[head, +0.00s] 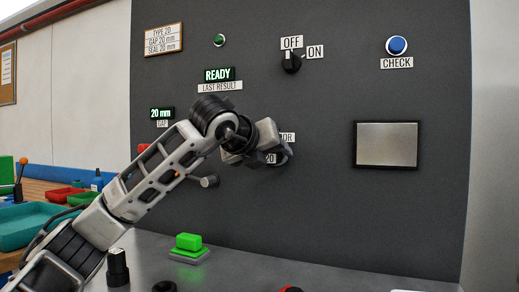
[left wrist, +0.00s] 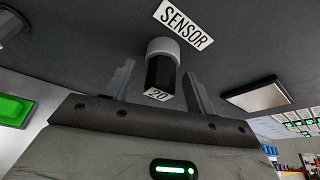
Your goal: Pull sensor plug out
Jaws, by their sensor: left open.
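The sensor plug (left wrist: 161,74) is a dark block marked 20 in a light round collar on the panel, under the SENSOR label (left wrist: 188,24) in the left wrist view. My left gripper (left wrist: 160,85) is open, with one finger on each side of the plug; I cannot tell whether they touch it. In the head view my left gripper (head: 273,150) is at the panel and hides most of the plug and part of its label. My right gripper is not in view.
The dark panel (head: 340,210) carries an OFF/ON knob (head: 292,62), a blue CHECK button (head: 396,46), a grey plate (head: 387,145) and a READY display (head: 219,75). A green block (head: 188,242) sits on the grey ledge below. Teal trays (head: 25,225) stand at the left.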

